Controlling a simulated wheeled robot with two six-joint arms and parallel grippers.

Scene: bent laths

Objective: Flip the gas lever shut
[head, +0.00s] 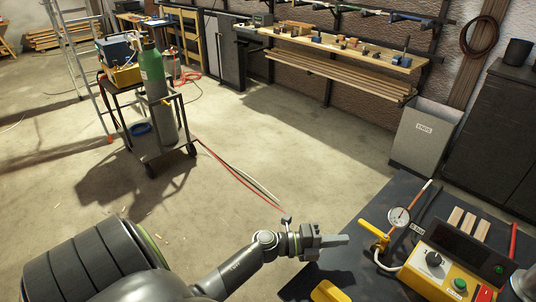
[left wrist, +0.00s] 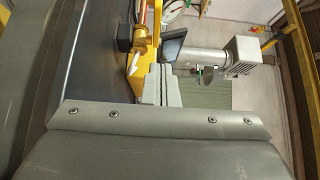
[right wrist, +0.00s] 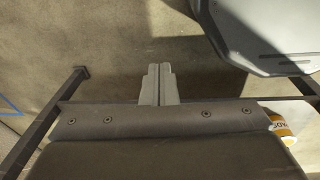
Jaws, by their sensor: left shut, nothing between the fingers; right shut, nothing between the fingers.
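The yellow lever (head: 372,231) is beside a round dial gauge (head: 399,216) on the dark table (head: 355,205). My left gripper (head: 346,239) is shut and empty, a little left of the lever in the head view. In the left wrist view my left gripper (left wrist: 158,70) shows closed fingertips beside yellow-orange parts (left wrist: 141,43); I cannot tell whether they touch. My right gripper (right wrist: 158,70) is shut and empty in the right wrist view, over the bare floor; the head view does not show it.
A yellow control box (head: 430,270) with a knob and buttons stands right of the lever. Wooden strips (head: 462,222) lie behind it. Another yellow piece (head: 328,291) is at the table's front. A grey bin (head: 425,137) and a gas bottle trolley (head: 158,150) stand beyond, with open floor between.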

